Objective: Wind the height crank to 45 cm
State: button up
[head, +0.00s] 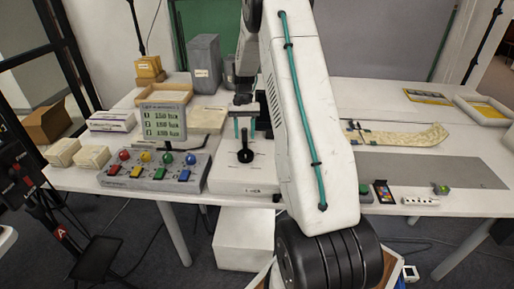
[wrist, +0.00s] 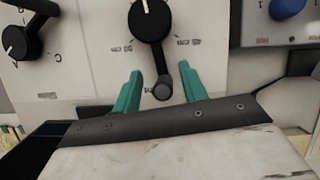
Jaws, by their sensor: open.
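The height crank (wrist: 150,20) is a black knob with an arm and a round handle end, on the face of a pale control box. In the wrist view its arm points down and slightly right, and the handle end (wrist: 162,91) lies between my teal fingers. Small markings surround the crank, too small and blurred to read surely. My gripper (wrist: 160,71) is open, with a gap on both sides of the handle. In the head view my gripper (head: 244,127) is over the pale box (head: 226,177), just beyond a black crank (head: 246,154).
A second black dial (wrist: 24,40) is at the wrist view's left. A panel with coloured buttons (head: 155,172) and a display (head: 163,121) stand left of the box. Cartons (head: 92,157) lie farther left. A grey mat (head: 430,171) leaves bare table at right.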

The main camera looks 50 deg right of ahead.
jog(key=s+a, duration=0.2)
jog(key=s, duration=0.3)
jog(key=s+a+r, duration=0.1)
jog(key=s+a, duration=0.1)
jog(key=s, duration=0.2)
jog(key=s+a+r, duration=0.1)
jog(key=s+a, duration=0.1)
jog(key=s, duration=0.3)
jog(key=shift+s+a, duration=0.3)
jog(key=shift+a, duration=0.05)
